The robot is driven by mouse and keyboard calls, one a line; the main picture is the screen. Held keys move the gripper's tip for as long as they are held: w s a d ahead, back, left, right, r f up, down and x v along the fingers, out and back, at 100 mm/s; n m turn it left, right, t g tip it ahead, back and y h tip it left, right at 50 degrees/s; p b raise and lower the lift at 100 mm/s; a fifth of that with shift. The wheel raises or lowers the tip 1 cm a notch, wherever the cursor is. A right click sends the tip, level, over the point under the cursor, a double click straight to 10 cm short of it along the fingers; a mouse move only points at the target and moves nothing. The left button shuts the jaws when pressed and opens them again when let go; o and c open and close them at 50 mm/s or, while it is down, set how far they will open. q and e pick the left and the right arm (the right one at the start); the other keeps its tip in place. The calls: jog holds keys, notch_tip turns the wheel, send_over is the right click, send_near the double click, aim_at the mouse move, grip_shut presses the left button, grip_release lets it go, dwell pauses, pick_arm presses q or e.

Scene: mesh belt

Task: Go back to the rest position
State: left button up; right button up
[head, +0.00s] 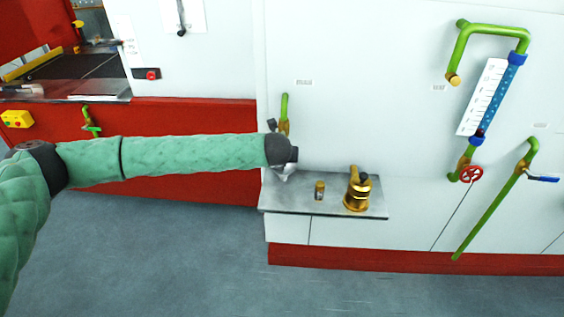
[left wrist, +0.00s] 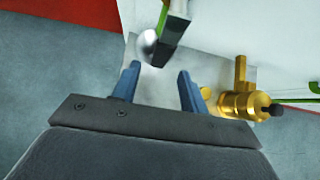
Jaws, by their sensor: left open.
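My left arm reaches in from the left in the head view, stretched out level. Its gripper (head: 287,168) is at the left end of a small grey shelf, close to the white wall, and is mostly hidden by the wrist. In the left wrist view the two blue fingers (left wrist: 158,82) stand apart with nothing held between them. A shiny rounded metal piece (left wrist: 147,43) and a dark block (left wrist: 174,24) lie just beyond the fingertips. My right gripper is not in view.
The grey shelf (head: 290,198) holds a small brass cylinder (head: 319,189) and a larger golden vessel (head: 357,190), right of my gripper. A green pipe (head: 284,107) rises behind the wrist. More green pipes with a red handwheel (head: 472,174) are at right. Grey floor (head: 160,250) is clear.

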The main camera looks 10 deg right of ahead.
pick_arm(q)
jog(key=shift+s+a+r, duration=0.15)
jog(key=shift+s+r, duration=0.3)
jog(key=shift+r, duration=0.05)
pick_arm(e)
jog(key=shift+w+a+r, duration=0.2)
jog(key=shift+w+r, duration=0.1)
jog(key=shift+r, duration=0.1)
